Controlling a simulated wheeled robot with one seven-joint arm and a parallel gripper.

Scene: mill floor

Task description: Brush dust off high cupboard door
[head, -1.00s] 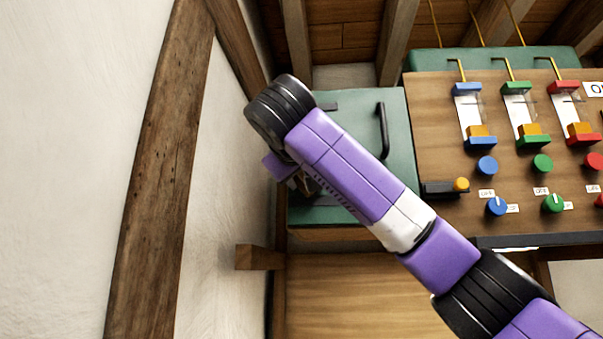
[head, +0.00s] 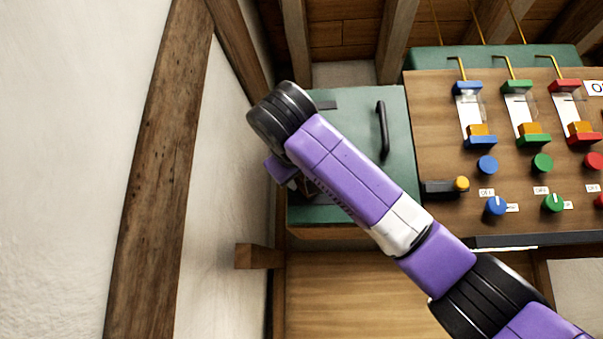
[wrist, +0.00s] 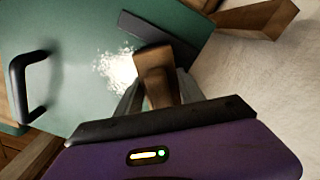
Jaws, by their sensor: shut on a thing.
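The green cupboard door (head: 350,112) is high at the wall, with a black bar handle (head: 382,130) on its right side; it looks closed. In the wrist view the door (wrist: 85,35) fills the upper left, its handle (wrist: 30,85) at the far left. A white dust patch (wrist: 116,70) lies on the door, just left of my gripper (wrist: 157,88). My gripper is shut on a brush with a brown wooden handle (wrist: 152,72) and a dark head (wrist: 160,38). The head is close to the patch; I cannot tell whether it touches the door. My arm hides the dust in the head view.
A wooden panel (head: 440,130) with coloured sliders and knobs stands right of the door. A plaster wall (head: 225,170) and a timber post (head: 160,160) are on the left. A short wooden beam end (head: 258,256) juts out below the door.

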